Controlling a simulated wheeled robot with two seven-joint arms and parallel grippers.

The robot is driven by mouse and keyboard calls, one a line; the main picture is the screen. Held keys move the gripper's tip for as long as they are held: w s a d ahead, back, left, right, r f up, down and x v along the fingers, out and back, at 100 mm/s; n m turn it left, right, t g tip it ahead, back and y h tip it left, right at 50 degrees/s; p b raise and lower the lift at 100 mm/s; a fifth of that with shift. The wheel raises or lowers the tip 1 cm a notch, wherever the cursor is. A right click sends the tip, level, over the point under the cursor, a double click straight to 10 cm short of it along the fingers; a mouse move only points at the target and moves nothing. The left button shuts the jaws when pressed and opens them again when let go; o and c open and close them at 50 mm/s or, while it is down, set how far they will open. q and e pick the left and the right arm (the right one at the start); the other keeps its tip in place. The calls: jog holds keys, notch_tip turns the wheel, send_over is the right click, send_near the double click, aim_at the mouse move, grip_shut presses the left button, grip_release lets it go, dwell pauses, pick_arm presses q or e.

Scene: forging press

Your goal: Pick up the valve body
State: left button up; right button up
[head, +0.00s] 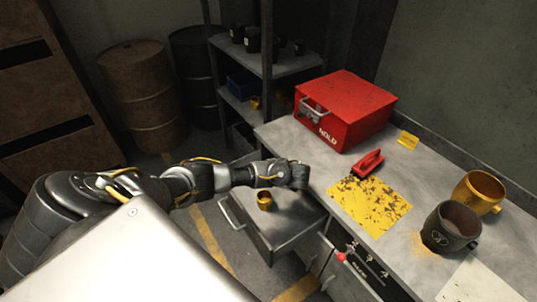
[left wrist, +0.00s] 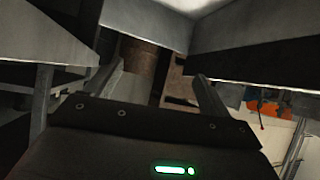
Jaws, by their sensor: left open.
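A small brass-coloured cup-shaped piece (head: 264,200), which looks like the valve body, stands in the pulled-out drawer (head: 288,226) below the worktop. My left gripper (head: 298,176) is above the drawer, close to the worktop's edge, up and to the right of the piece in the head view. In the left wrist view its two fingers (left wrist: 160,85) are spread with nothing clearly held between them. I cannot make out the brass piece in that view. My right gripper is not in view.
On the worktop (head: 300,160) are a red box (head: 345,108), a red tool (head: 368,163), a yellow worn plate (head: 368,204), a dark mug (head: 450,228) and a gold mug (head: 480,192). A shelf (head: 285,66) and barrels (head: 143,90) stand behind.

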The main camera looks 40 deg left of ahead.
pick_arm(q)
jog(key=s+d+f+m+t+y+p, duration=0.15)
jog(key=s+d, duration=0.25)
jog(key=d, duration=0.5)
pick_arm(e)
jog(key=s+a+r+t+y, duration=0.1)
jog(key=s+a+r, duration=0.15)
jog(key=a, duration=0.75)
pick_arm(q)
jog(key=b, duration=0.8)
send_near(260, 194)
jog(key=shift+w+a+f+m, duration=0.1)
jog(key=shift+a+f+m, duration=0.15)
jog(key=shift+a+f, duration=0.2)
jog(key=shift+b+x, duration=0.7)
jog(key=shift+x, duration=0.15)
jog(key=shift+a+f, duration=0.1)
jog(key=shift+a, duration=0.35)
jog(key=b+x, duration=0.4)
jog(key=shift+f, duration=0.2)
jog(key=shift+w+a+f+b, duration=0.15)
jog(key=shift+a+b, duration=0.15)
jog(key=shift+b, duration=0.15)
jog(key=shift+a, duration=0.15)
jog(key=shift+r, duration=0.25)
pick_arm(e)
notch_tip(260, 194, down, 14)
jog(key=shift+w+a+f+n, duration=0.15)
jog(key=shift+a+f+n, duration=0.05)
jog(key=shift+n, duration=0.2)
